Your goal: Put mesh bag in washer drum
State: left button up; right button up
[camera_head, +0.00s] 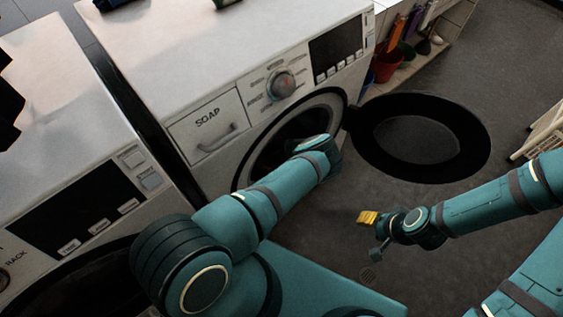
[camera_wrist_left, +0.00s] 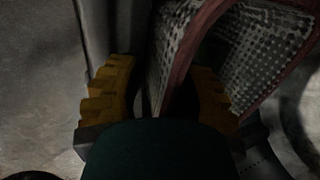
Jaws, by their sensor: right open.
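The washer (camera_head: 225,60) stands at the top with its drum opening (camera_head: 285,140) facing me. My left arm reaches to this opening, and its gripper is hidden there in the head view. In the left wrist view, the left gripper (camera_wrist_left: 162,88) has its yellow fingers apart. The grey mesh bag (camera_wrist_left: 265,45) with dark red trim extends between the fingers and past the right one. Whether they press on it is unclear. The bag does not show in the head view. My right gripper (camera_head: 371,218) is open and empty over the floor.
The round washer door (camera_head: 420,137) hangs open to the right of the drum. A second machine (camera_head: 60,150) stands at the left. Small pots (camera_head: 386,66) sit on a shelf at the top. A pale rack (camera_head: 545,130) is at the right edge.

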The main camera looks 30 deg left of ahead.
pick_arm(q)
jog(key=p+v, duration=0.4)
jog(key=v, duration=0.8)
dwell(0.5)
